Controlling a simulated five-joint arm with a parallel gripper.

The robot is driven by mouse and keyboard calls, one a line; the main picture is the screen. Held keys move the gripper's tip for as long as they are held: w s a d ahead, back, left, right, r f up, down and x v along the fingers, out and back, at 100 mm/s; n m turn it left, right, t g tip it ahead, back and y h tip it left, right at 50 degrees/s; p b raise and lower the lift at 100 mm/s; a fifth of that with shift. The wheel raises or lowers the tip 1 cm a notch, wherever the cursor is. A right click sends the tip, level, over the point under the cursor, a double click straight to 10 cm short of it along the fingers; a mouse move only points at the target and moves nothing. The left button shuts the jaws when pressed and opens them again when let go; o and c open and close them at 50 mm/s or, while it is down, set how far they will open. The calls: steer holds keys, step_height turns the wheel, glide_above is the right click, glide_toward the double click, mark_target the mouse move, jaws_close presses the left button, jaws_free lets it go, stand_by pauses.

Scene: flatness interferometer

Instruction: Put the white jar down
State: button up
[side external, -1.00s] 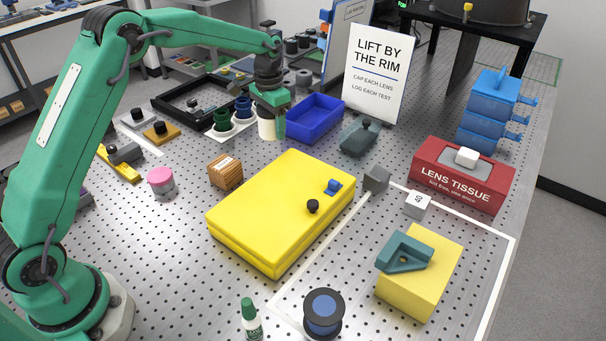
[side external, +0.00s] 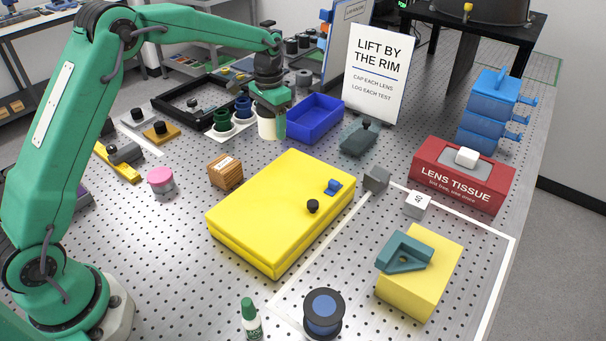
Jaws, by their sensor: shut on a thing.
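The white jar (side external: 266,127) is a small cream-white cylinder, upright below my gripper (side external: 272,112). My gripper is shut on it, with a green finger showing at the jar's right side. The jar is behind the yellow case and just left of the blue tray. Whether its bottom touches the perforated metal table (side external: 180,225) or hangs slightly above it, I cannot tell. The upper part of the jar is hidden by the gripper.
A blue open tray (side external: 315,112) is close on the right. Green and blue lens holders (side external: 222,121) on a white plate are close on the left. The yellow case (side external: 270,205), a wooden block (side external: 225,172) and a grey-green block (side external: 357,140) stand nearer the front.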

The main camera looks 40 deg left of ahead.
steer(key=s+a+n, duration=0.3)
steer(key=s+a, duration=0.7)
steer(key=a, duration=0.5)
glide_above(187, 149)
step_height(187, 149, down, 7)
steer(key=shift+r, duration=0.15)
steer(key=shift+f, duration=2)
steer(key=shift+f, duration=0.15)
steer(key=o, duration=1.1)
step_height(187, 149, up, 12)
steer(key=shift+r, duration=0.2)
